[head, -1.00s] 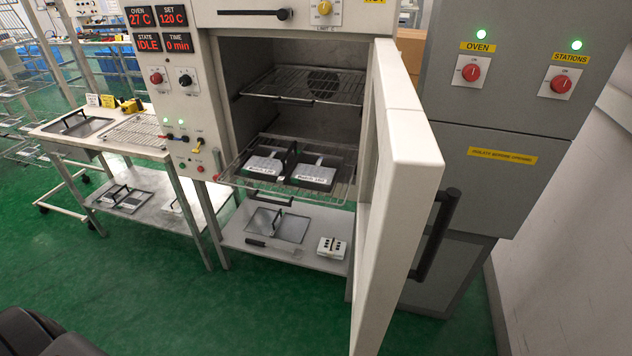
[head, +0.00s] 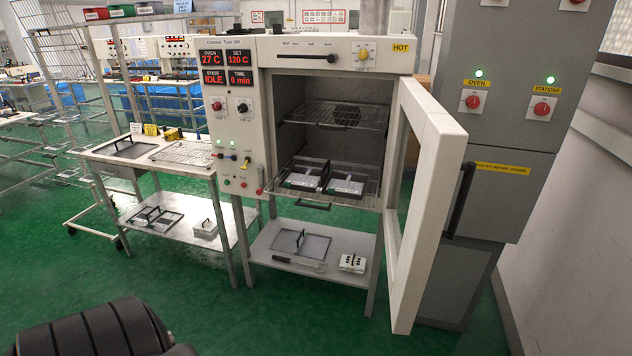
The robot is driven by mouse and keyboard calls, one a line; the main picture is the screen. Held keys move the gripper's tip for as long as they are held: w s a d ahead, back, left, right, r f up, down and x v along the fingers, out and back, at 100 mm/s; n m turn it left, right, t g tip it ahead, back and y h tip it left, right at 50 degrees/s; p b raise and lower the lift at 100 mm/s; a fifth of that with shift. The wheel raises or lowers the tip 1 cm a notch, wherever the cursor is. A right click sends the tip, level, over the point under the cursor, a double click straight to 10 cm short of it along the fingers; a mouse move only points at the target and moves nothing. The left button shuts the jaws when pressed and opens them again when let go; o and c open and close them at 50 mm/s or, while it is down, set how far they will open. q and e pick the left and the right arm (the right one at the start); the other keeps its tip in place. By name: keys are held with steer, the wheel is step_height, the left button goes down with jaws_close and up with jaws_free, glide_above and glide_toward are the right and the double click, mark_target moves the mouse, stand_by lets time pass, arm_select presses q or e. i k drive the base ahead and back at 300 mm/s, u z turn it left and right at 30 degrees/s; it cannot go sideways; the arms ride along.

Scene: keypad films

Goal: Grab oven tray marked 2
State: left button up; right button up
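Two dark trays sit side by side on the lower wire rack (head: 368,200) inside the open oven (head: 340,85). The left tray (head: 302,177) and the right tray (head: 345,185) each hold a pale labelled piece, with writing too small to read. I cannot make out a number 2 on any tray. Another flat tray with a handle (head: 314,248) lies on the shelf under the oven. A dark tray (head: 168,221) lies on the cart's lower shelf. Neither of my grippers is in view.
The oven door (head: 436,150) stands wide open at the right, beside a grey cabinet (head: 500,130). A metal cart (head: 165,170) stands left of the oven. An upper rack (head: 345,117) in the oven looks empty. Green floor (head: 260,320) in front is clear.

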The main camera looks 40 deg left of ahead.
mark_target(326, 174)
steer(key=u, duration=0.5)
steer(key=i, duration=0.6)
steer(key=u, duration=0.35)
